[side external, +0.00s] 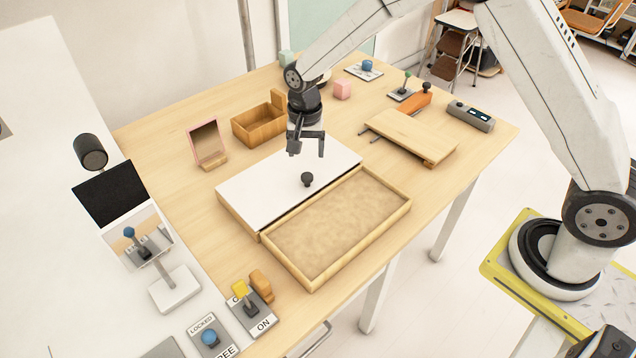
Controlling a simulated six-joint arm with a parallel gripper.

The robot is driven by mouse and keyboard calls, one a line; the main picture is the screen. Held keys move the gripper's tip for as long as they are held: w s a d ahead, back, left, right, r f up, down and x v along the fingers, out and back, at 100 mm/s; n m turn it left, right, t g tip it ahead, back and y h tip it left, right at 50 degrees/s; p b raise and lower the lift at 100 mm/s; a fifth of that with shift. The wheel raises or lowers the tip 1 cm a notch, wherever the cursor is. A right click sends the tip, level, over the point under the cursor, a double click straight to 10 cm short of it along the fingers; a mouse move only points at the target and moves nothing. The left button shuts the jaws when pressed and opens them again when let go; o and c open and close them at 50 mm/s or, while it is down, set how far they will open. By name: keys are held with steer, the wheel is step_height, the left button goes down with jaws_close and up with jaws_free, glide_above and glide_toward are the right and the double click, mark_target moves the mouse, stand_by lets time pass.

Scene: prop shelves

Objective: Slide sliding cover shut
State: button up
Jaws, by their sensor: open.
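The sliding cover (270,185) is a flat white panel with a round black knob (307,179) near its front edge. It lies over the back part of a shallow wooden box (404,208). The front part of the box is uncovered and shows a tan, sandy-looking floor (335,225). My gripper (306,152) hangs above the white cover, behind the knob in the picture. Its dark fingers are spread and empty, apart from the knob.
An open wooden box (258,125) and a small pink-framed mirror (208,141) stand behind the cover. A wooden board (408,136) lies at right.

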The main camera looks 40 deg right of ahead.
mark_target(307, 175)
steer(key=shift+f, duration=3.75)
jaws_close()
